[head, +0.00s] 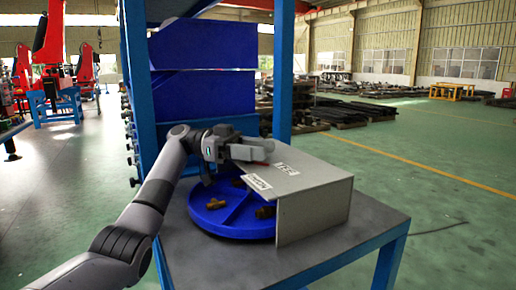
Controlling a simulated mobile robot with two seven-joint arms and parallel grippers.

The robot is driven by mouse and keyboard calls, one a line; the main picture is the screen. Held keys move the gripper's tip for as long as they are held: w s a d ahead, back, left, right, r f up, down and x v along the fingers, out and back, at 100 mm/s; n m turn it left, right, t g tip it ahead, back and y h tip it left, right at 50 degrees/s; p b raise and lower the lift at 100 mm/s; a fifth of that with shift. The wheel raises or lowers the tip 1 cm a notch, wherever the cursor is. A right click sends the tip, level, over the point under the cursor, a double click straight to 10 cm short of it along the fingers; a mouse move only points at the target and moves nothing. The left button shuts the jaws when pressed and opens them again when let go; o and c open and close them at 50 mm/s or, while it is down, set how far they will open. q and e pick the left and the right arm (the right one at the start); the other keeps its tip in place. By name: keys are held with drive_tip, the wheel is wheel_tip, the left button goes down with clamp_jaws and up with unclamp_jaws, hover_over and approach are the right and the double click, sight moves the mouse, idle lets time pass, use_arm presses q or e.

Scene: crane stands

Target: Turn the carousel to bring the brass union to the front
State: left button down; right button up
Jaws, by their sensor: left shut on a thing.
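The blue carousel (207,221) is a round divided tray on the grey table. A brass fitting (265,211) lies in its front compartment, near the grey cover. Another brass fitting (215,203) lies at the left, and a further one (238,183) lies farther back. I cannot tell which is the union. The grey cover (315,212), with a flat top and front panel, hides the carousel's right part. My left gripper (262,152) is at the cover's back left top edge and appears shut on it; the fingertips are hard to make out. My right gripper is out of view.
The table top (205,262) is bare in front of the carousel and to the right of the cover. A blue rack (140,75) with blue panels (205,70) rises behind the carousel. Open green floor (455,190) lies to the right.

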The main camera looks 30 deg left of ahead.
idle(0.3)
use_arm(q)
drive_tip(key=c, duration=0.6)
unclamp_jaws()
drive_tip(key=shift+d, duration=0.1)
drive_tip(key=shift+v, duration=3.6)
